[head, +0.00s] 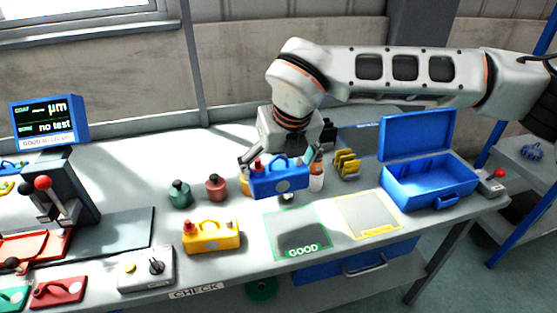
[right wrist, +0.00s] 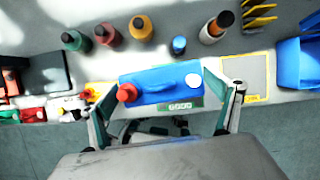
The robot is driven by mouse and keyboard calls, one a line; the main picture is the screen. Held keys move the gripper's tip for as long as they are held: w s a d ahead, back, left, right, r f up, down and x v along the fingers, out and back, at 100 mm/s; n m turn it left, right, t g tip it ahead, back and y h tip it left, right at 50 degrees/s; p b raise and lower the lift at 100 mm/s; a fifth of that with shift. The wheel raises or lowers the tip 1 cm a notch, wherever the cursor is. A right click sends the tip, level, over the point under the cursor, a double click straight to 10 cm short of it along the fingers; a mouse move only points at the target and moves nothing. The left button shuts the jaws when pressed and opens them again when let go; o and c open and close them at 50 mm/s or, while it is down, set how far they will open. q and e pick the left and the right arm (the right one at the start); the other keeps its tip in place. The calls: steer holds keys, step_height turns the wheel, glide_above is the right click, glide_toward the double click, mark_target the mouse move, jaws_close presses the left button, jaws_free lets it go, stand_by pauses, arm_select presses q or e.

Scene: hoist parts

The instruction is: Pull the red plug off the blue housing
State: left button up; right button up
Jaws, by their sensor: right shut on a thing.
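The blue housing (head: 285,180) is a block with a handle on top and a pale round spot on its side. The red plug (head: 257,165) sits at its left end, and the two touch. My right gripper (head: 280,160) is shut on the blue housing and holds it above the bench. The right wrist view shows the blue housing (right wrist: 162,86) between the two fingers of my right gripper (right wrist: 160,95), with the red plug (right wrist: 127,93) beside the left finger. My left gripper is in neither view.
A yellow housing (head: 212,238) with a red plug stands front left. Green (head: 179,195) and red (head: 215,188) bottles stand behind it. The green-framed GOOD mat (head: 285,240) and yellow-framed mat (head: 368,216) are empty. An open blue case (head: 415,192) stands right.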

mark_target(280, 171)
steer(key=shift+f, duration=0.7)
steer(key=shift+f+b, duration=0.65)
steer(key=shift+f, duration=0.2)
steer(key=shift+f+b, duration=0.45)
steer(key=shift+f, duration=0.7)
steer(key=shift+f+b, duration=0.35)
steer(key=shift+f, duration=0.5)
steer(key=shift+f+b, duration=0.6)
steer(key=shift+f, duration=2.2)
steer(key=shift+f+b, duration=0.25)
steer(key=shift+b, duration=0.05)
